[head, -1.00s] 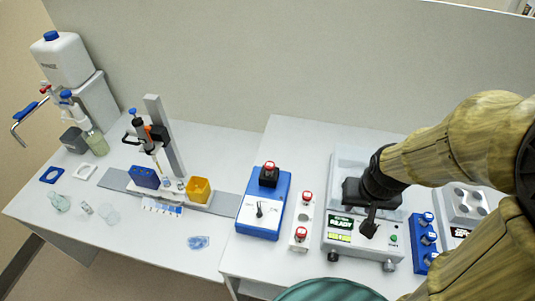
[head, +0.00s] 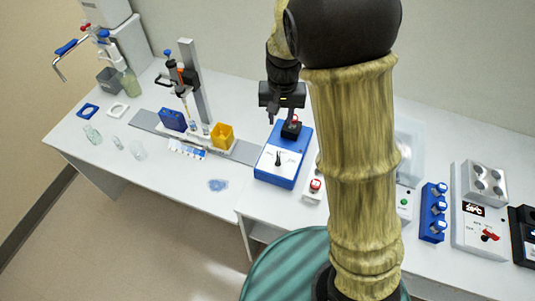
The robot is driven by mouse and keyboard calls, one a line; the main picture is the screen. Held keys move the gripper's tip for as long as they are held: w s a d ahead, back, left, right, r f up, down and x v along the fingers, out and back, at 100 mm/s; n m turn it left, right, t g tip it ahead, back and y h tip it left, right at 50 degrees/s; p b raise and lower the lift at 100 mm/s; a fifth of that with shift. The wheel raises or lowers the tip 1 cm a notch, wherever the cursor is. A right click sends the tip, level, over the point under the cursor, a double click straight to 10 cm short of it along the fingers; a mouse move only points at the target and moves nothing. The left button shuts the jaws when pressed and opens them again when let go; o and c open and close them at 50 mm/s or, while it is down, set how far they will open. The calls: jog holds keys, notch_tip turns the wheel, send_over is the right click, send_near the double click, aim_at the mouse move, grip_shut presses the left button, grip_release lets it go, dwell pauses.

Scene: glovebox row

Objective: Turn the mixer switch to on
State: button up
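The mixer is a blue box (head: 297,172) with a black top holder bearing a red-capped piece. It stands at the left end of the right bench in the head view. Its white front panel carries a dark switch knob (head: 278,158) that points roughly up, slightly tilted. My gripper (head: 272,118) hangs above and behind the mixer, close to its black holder in the picture. It is apart from the switch and holds nothing that I can see. Its dark fingers appear as one narrow tip, together.
My arm hides much of the bench right of the mixer. A red-buttoned white box (head: 314,190) stands beside the mixer. A blue box with several knobs (head: 433,212) and a hotplate-like device (head: 480,232) stand further right. A yellow container (head: 222,135) is on the left bench.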

aim_at(278, 155)
dwell(0.3)
notch_tip(278, 155, down, 17)
jog(key=p, duration=0.3)
jog(key=shift+d+r, duration=0.1)
jog(key=shift+r, duration=0.05)
jog(key=shift+f, duration=0.35)
jog(key=shift+c, duration=0.4)
